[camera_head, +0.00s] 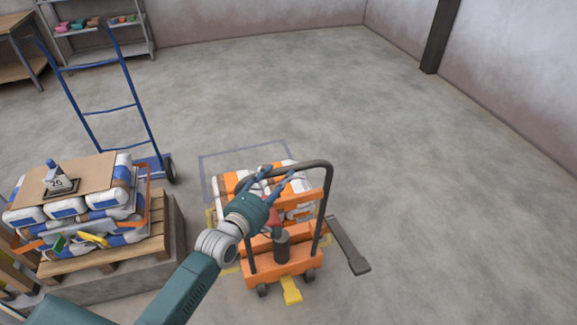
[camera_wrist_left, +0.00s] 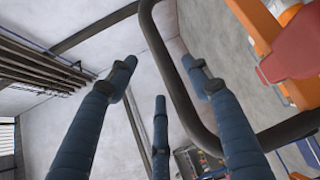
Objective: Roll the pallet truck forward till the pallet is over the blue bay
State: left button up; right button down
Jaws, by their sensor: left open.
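The orange pallet truck (camera_head: 283,264) stands with its dark hoop handle (camera_head: 327,190) raised, and the handle also shows in the left wrist view (camera_wrist_left: 172,75). White and orange bags (camera_head: 228,183) lie on its far side; the pallet under them is mostly hidden. The blue bay (camera_head: 243,149) is a blue outline on the floor, extending beyond the load. My left gripper (camera_head: 279,172) is open at the handle. In the left wrist view, the handle bar runs between its blue fingers (camera_wrist_left: 158,75); I cannot tell whether they touch it. My right gripper is out of view.
A yellow outline (camera_head: 209,220) lies around the truck. A dark flat bar (camera_head: 348,246) lies right of it. A stacked wooden pallet (camera_head: 158,237) on a concrete block and a blue hand truck (camera_head: 133,105) stand left. Floor beyond the bay is clear.

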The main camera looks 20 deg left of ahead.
aim_at(285, 170)
pick_arm(q)
jog(key=x, duration=0.7)
grip_shut()
